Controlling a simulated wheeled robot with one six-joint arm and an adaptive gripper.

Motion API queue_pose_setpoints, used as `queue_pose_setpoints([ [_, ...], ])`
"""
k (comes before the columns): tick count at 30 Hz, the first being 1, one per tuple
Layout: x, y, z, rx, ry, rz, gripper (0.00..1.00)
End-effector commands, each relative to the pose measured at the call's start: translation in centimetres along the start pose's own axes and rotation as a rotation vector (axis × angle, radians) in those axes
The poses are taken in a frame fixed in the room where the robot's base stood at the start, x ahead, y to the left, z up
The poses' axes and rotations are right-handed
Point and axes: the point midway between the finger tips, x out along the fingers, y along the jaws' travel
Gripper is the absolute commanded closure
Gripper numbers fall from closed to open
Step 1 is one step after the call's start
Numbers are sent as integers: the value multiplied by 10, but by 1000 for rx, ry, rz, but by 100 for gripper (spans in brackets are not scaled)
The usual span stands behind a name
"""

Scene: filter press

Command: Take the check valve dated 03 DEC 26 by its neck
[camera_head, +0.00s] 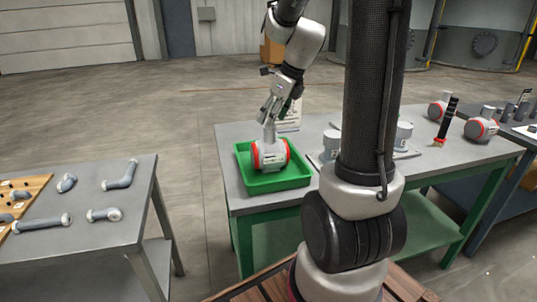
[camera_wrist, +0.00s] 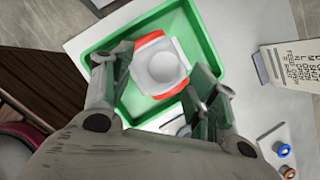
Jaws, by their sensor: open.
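A grey check valve with red end rings (camera_head: 270,154) stands in a green tray (camera_head: 297,179) on the grey table, its neck pointing up. My gripper (camera_head: 270,116) is above it, fingers pointing down around the neck. In the wrist view the valve (camera_wrist: 157,68) shows from above with its round neck top, between the spread fingers of my gripper (camera_wrist: 165,85). The fingers are open, and no contact with the neck is clear. The date on the label is too small to read. Two more red-ringed valves stand at the table's far right, one at the back (camera_head: 438,108) and one nearer (camera_head: 481,128).
A printed card (camera_wrist: 283,68) stands beside the tray. Grey cups (camera_head: 332,143) and a red-and-black tool (camera_head: 446,122) are further right on the table. A separate table (camera_head: 85,235) at the left bears several grey pipe fittings.

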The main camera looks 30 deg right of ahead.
Motion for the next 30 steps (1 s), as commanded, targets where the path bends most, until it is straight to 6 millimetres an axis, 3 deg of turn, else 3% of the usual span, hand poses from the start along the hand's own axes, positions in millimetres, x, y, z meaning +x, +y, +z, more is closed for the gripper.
queue_pose_setpoints([
  [12,58,-7,-7,-5,3,2,42],
  [21,65,-7,-7,-6,1,0,42],
  [30,64,-7,-7,-6,1,0,91],
])
